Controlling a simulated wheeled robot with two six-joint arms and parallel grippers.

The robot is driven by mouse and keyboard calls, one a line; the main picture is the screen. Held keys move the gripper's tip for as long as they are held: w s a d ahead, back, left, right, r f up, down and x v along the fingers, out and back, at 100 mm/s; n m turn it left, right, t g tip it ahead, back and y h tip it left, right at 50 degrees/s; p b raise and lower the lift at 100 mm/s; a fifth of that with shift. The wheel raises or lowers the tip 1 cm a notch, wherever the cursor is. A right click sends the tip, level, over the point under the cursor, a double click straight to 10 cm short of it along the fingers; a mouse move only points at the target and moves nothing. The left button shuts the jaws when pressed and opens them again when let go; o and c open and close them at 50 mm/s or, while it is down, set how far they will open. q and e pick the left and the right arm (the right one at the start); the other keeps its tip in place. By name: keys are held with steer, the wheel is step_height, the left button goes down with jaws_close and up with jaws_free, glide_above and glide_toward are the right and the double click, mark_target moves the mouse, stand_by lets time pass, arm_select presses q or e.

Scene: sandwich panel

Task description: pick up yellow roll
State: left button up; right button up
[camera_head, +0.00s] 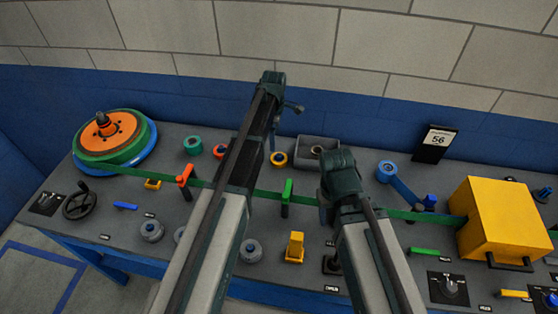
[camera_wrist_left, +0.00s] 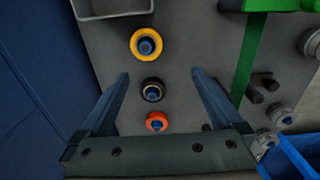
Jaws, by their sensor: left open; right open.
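The yellow roll (camera_head: 279,158) sits on the bench just left of the grey bin. In the left wrist view the yellow roll (camera_wrist_left: 146,43) stands around a blue peg, beyond the fingertips. My left gripper (camera_wrist_left: 160,75) is open and empty, with its fingers spread to either side of a black roll (camera_wrist_left: 152,90). In the head view my left arm hides the black roll and most of the gripper. My right gripper (camera_head: 326,203) is low by the green belt, mostly hidden by its own arm, and holds nothing I can see.
The grey bin (camera_head: 332,143) stands close right of the yellow roll. An orange-red roll (camera_wrist_left: 156,122) and a green roll (camera_head: 193,145) are in the same row. A green belt (camera_head: 255,191) crosses the bench in front. A yellow box (camera_head: 500,215) stands at right.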

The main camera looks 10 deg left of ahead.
arm_select(q)
steer(key=w+n, duration=0.2)
steer(key=w, duration=0.1)
steer(key=b, duration=0.8)
glide_above(278, 155)
step_height(278, 155, down, 8)
steer(key=shift+s+a+f, duration=0.15)
arm_select(e)
glide_above(325, 244)
steer(key=f, duration=0.8)
steer(key=shift+a+f, duration=0.15)
steer(key=shift+a, duration=0.05)
arm_select(q)
steer(key=shift+f+b, duration=0.2)
steer(key=shift+b, duration=0.1)
arm_select(e)
steer(key=shift+f, duration=0.15)
steer(key=shift+f, duration=0.1)
arm_select(q)
steer(key=f+b, duration=0.5)
steer(key=shift+w+d+f, duration=0.15)
steer(key=shift+w+d, duration=0.05)
steer(key=shift+w, duration=0.05)
arm_select(e)
step_height(325, 244, down, 5)
steer(key=shift+f, duration=0.1)
arm_select(q)
steer(key=c, duration=1.2)
